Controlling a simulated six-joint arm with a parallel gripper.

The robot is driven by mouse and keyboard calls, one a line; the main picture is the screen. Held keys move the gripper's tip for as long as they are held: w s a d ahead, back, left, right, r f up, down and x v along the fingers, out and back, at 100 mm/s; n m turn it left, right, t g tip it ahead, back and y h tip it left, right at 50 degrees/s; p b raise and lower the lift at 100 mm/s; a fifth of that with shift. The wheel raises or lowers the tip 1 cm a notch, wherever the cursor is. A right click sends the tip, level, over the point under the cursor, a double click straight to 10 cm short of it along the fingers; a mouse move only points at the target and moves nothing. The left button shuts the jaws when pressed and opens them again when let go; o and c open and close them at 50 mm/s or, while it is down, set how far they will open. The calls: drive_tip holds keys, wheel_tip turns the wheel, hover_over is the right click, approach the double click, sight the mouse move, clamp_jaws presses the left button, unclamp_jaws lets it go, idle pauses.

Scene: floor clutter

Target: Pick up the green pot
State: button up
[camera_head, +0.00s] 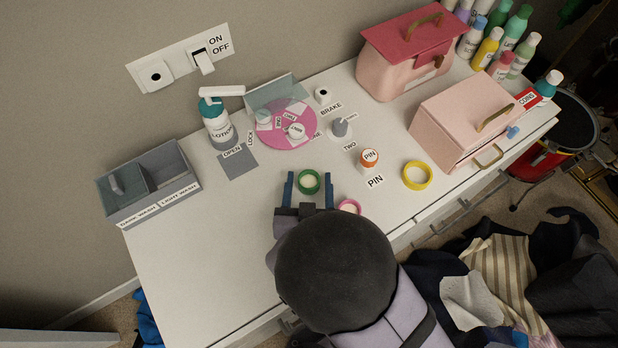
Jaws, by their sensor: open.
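The green pot (308,190) is a small round thing with a green rim and a pale inside, on the white table top. My gripper (308,176) is open, with its two blue fingers pointing toward the back of the table. In this view the green pot shows between the fingers, with a gap on each side. I cannot tell the height of the fingers above the table. My arm covers the table just in front.
A pink ring (349,206) lies close to the right finger, partly hidden by my arm. A yellow ring (417,175) and an orange-and-white PIN pot (369,160) stand further right. A pink disc (284,125) is behind.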

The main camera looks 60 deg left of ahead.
sight(309, 182)
drive_tip(key=shift+x, duration=1)
drive_tip(key=c, duration=1.1)
drive_tip(key=shift+r, duration=0.2)
drive_tip(key=shift+r, duration=4.8)
